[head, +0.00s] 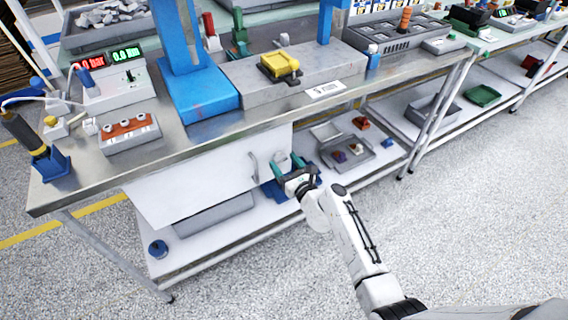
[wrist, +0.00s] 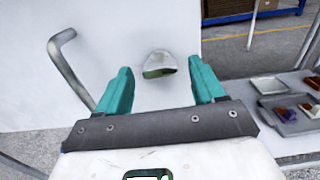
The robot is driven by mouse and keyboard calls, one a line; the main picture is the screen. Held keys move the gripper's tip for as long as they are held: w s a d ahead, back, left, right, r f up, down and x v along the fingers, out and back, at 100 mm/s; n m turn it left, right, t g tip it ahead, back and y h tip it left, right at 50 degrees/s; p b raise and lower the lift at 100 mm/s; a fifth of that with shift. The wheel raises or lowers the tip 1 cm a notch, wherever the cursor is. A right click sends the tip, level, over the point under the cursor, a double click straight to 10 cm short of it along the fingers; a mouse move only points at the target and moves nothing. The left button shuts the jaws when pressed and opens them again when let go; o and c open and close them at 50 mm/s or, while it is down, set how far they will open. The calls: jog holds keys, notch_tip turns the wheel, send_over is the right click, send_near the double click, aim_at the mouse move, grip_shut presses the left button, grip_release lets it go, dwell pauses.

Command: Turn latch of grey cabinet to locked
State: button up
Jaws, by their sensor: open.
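The light grey cabinet (head: 195,175) hangs under the front of the workbench, and its pale front fills much of the wrist view (wrist: 135,25). A rounded grey latch (wrist: 160,62) sticks out of that front, near its right edge. A bent grey handle (wrist: 73,68) is to its left. My gripper (head: 286,166) is at the cabinet's right end. In the wrist view its two teal fingers (wrist: 159,74) are open, with the latch showing in the gap between them. I cannot tell whether the fingers touch the latch. The latch is hard to make out in the head view.
The steel bench top (head: 245,115) runs above my gripper. A lower shelf (head: 215,240) lies below the cabinet, with a grey tray (head: 345,155) of small parts to the right. The speckled floor in front is clear.

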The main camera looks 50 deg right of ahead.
jog(key=shift+w+d, duration=0.15)
jog(key=shift+w, duration=0.3)
jog(key=c, duration=1.1)
